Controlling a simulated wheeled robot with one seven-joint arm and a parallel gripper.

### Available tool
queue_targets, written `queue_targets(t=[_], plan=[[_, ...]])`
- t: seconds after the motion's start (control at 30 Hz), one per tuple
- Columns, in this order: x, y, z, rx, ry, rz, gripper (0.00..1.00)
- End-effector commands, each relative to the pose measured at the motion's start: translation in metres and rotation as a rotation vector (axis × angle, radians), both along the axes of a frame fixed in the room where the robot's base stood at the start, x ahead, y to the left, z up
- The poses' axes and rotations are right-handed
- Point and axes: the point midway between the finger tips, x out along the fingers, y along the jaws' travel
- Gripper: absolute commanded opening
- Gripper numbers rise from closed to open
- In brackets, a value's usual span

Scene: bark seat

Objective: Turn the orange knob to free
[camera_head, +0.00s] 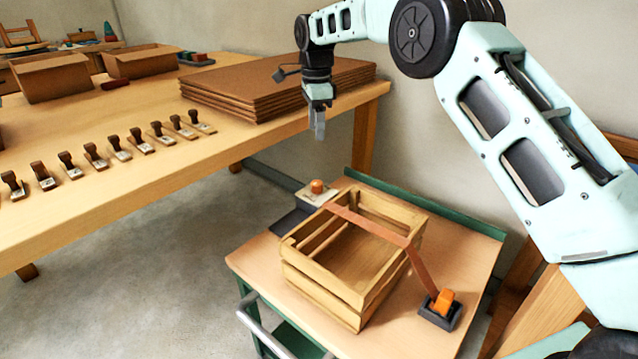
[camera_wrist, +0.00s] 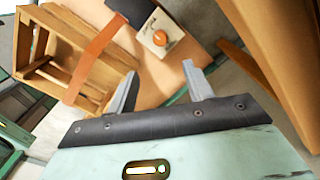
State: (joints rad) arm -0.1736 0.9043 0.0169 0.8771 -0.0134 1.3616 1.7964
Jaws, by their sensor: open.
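The orange knob (camera_head: 317,186) sits on a small cream box (camera_head: 309,196) at the far corner of the low table, behind the wooden crate (camera_head: 345,250). In the wrist view the knob (camera_wrist: 160,38) is round, on the cream face with small dark marks too small to read. My gripper (camera_head: 319,127) hangs above the knob, apart from it. In the wrist view its two fingers (camera_wrist: 160,72) are spread and empty, with the knob beyond the gap between them. An orange-brown strap (camera_head: 372,225) runs over the crate from near the knob's box.
The strap ends at a dark block with an orange lever (camera_head: 443,300) at the table's right. A dark plate (camera_head: 289,222) lies beside the knob's box. A green raised edge (camera_head: 440,207) lines the table's back. The long workbench (camera_head: 200,160) holds brown boards (camera_head: 275,88) and several stamps.

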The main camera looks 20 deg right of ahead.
Motion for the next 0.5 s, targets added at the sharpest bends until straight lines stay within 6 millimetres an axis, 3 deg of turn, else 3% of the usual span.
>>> queue_targets(t=[0.17, 0.5], plan=[[0.000, 0.000, -0.020, -0.001, 0.003, -0.004, 0.51], [0.000, -0.001, -0.090, 0.000, 0.002, -0.002, 0.51]])
